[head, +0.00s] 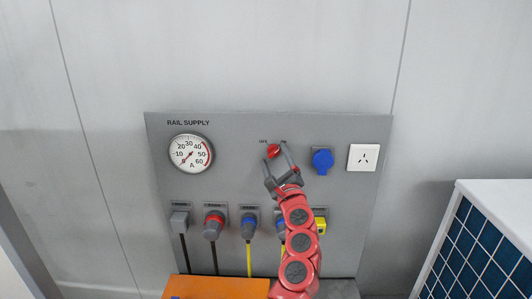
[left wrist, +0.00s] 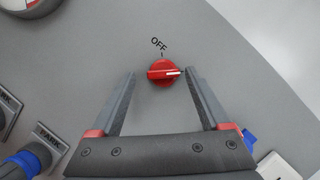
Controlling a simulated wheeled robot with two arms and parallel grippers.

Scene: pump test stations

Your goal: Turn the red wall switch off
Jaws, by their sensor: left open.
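The red wall switch (head: 273,150) is a round red knob on the grey RAIL SUPPLY panel (head: 240,135). In the left wrist view the knob (left wrist: 163,73) has a white mark pointing right, while the printed OFF label (left wrist: 158,45) is above it; the mark is not in line with OFF. My left gripper (head: 275,153) is open, with one fingertip on each side of the knob. In the left wrist view its fingertips (left wrist: 160,74) flank the knob with small gaps. Whether they reach its depth is hard to tell. My right gripper is out of view.
A round gauge (head: 190,154) is at the panel's left. A blue socket (head: 322,161) and a white wall outlet (head: 363,158) are right of the switch. Several plugs with cables (head: 213,226) line the lower panel. An orange box (head: 216,287) is below; a white-framed blue-grid unit (head: 485,240) stands right.

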